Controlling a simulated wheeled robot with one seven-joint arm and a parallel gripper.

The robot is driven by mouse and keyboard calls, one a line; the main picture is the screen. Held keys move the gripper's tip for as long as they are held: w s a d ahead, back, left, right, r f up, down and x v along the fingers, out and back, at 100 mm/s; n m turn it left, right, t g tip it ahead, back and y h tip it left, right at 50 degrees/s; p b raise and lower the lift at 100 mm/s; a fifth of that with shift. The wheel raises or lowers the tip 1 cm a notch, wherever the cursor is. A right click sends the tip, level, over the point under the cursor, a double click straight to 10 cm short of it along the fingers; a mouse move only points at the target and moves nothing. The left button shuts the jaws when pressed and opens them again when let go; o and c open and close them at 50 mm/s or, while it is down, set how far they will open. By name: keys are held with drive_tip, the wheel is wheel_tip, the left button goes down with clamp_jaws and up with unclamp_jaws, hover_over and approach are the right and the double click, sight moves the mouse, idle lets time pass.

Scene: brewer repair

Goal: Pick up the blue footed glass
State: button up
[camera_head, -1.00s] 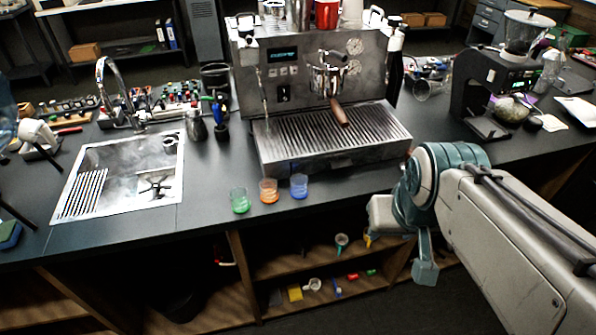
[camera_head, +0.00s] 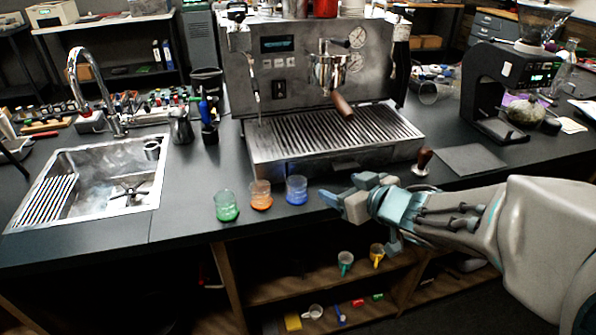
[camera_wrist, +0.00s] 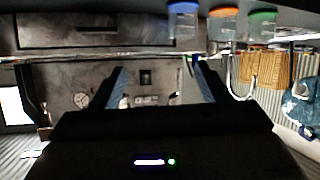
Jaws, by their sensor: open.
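The blue footed glass (camera_head: 297,190) stands upright on the dark counter, at the right end of a row of three. It is clear with a blue tint. My gripper (camera_head: 342,194) is just right of it at about counter height, open and apart from it. In the wrist view the blue glass (camera_wrist: 183,22) shows at the top edge, beyond my open gripper (camera_wrist: 163,78), with nothing between the fingers.
An orange glass (camera_head: 261,195) and a green glass (camera_head: 227,206) stand left of the blue one. The espresso machine (camera_head: 335,145) is behind them. A tamper (camera_head: 423,162) stands right of it. The sink (camera_head: 95,185) is at left. Small cups (camera_head: 345,262) sit on the shelf below.

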drive_tip(key=s+a+f+g+y, duration=0.1)
drive_tip(key=a+f+y, duration=0.1)
drive_tip(key=n+p, duration=0.1)
drive_tip(key=p, duration=0.4)
approach(291, 182)
drive_tip(key=shift+w+a+f, duration=0.55)
drive_tip(key=shift+w+a, duration=0.05)
drive_tip(key=shift+a, duration=0.25)
drive_tip(key=shift+w+d+p+x, duration=0.1)
drive_tip(key=shift+p+x, duration=0.2)
drive_tip(key=shift+x, duration=1.1)
drive_tip(key=shift+w+d+p+x, duration=0.15)
drive_tip(key=shift+p+x, duration=0.1)
drive_tip(key=shift+x, duration=1.1)
drive_tip(key=shift+r, duration=0.15)
drive_tip(key=c, duration=1.1)
